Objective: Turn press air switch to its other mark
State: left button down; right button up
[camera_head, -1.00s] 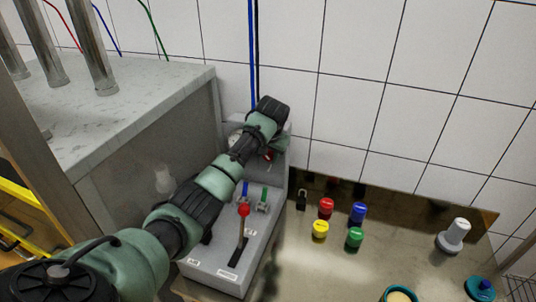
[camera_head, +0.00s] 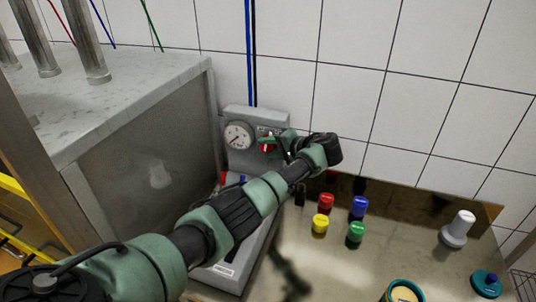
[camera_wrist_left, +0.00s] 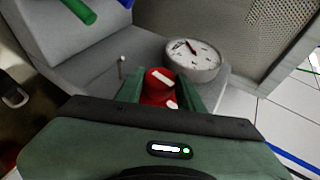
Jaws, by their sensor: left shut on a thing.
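The press air switch is a red knob (camera_head: 267,146) with a white pointer line, on the front of the grey upright panel (camera_head: 233,113), right of the round gauge (camera_head: 238,135). In the left wrist view the red knob (camera_wrist_left: 159,78) sits between the two green fingers, its white line slanting. My left gripper (camera_head: 277,144) is shut on the knob, one finger on each side, with its wrist out to the right of the panel. The marks around the knob are partly hidden by the fingers and too small to read. My right gripper is not in view.
My left arm crosses over the grey control box, hiding much of its levers. Red, blue, yellow and green caps (camera_head: 320,223) stand right on the steel bench. A white knobbed piece (camera_head: 457,231) and a teal-rimmed pot (camera_head: 404,291) are further right. A large steel cabinet (camera_head: 140,150) stands left.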

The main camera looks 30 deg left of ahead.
pick_arm(q)
jog(key=y+b, duration=0.2)
jog(key=b, duration=0.1)
jog(key=f+m+y+b, duration=0.1)
jog(key=y+b, duration=0.1)
jog(key=b, duration=0.2)
jog(key=shift+d+f+m+y, duration=0.15)
jog(key=shift+f+m+y, duration=0.05)
jog(key=shift+m+y, duration=0.1)
jog(key=shift+r+m+t+y+b, duration=0.1)
jog(key=shift+m+t+y+b, duration=0.3)
jog(key=shift+y+b, duration=0.85)
jog(key=shift+h+b, duration=0.25)
jog(key=shift+b, duration=0.05)
jog(key=c, duration=0.9)
grip_release()
jog(key=shift+r, duration=0.1)
jog(key=b+v, duration=0.2)
jog(key=v, duration=0.6)
